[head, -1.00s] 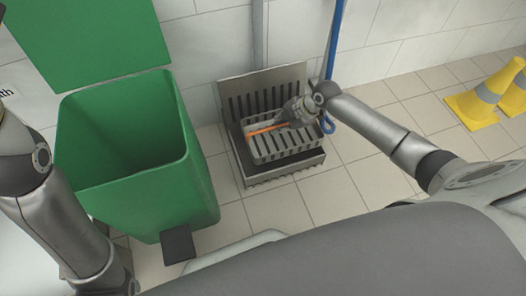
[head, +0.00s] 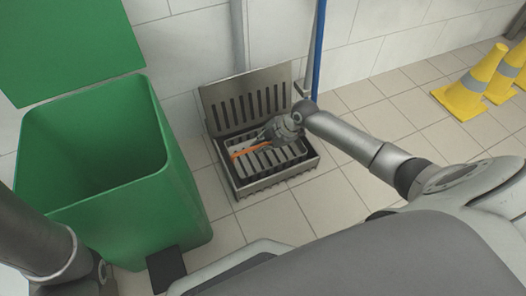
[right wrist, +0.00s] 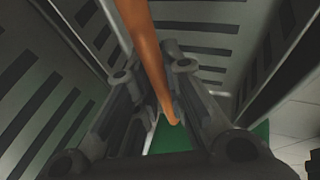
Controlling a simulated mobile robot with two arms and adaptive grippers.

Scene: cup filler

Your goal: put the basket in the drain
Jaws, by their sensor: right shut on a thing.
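The drain is a dark metal box in the floor against the wall, and its front rim (head: 278,182) shows in the head view. Its slotted cover (head: 248,101) stands raised at the back. The grey slotted basket (head: 262,163) sits low within the drain's rim; whether it rests on the bottom is hidden. Its orange handle (head: 248,151) slants across the top. My right gripper (head: 268,138) is shut on this handle above the basket. In the right wrist view the orange handle (right wrist: 150,50) runs between the fingers (right wrist: 160,105). My left gripper is outside the view.
A green bin (head: 110,170) with its lid (head: 68,45) open stands left of the drain. A blue pole (head: 318,50) is by the wall behind it. Yellow cones (head: 470,88) stand at the far right. The tiled floor (head: 350,210) in front is clear.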

